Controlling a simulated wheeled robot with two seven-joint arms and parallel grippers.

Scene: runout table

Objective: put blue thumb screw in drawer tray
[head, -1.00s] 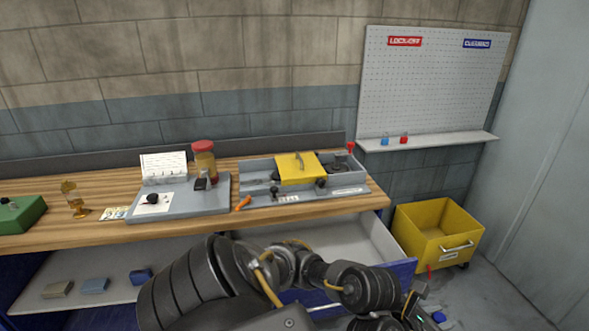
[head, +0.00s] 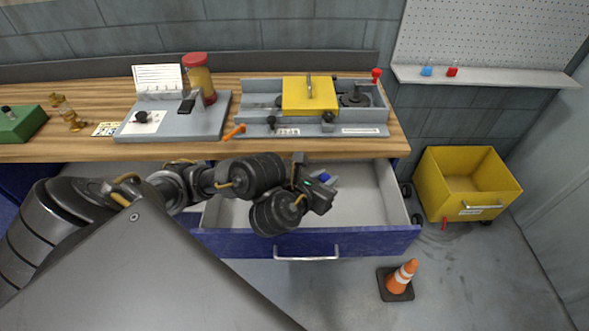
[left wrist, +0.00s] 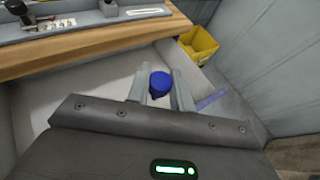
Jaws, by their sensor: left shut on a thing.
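The blue thumb screw (left wrist: 160,84) is between the two fingers of my left gripper (left wrist: 160,90) in the left wrist view. In the head view the left gripper (head: 325,184) is over the open drawer, with the blue thumb screw (head: 324,176) at its tip. The gripper is shut on the screw. The drawer tray (head: 370,195) is the pale inside of the open blue-fronted drawer under the bench. The height of the screw above the tray floor is hard to tell. My right gripper is not in view.
The wooden bench edge (head: 330,148) runs just behind the open drawer. A grey fixture with a yellow cover (head: 308,95) stands on the bench. A yellow bin (head: 465,190) and an orange cone (head: 403,277) stand on the floor to the right.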

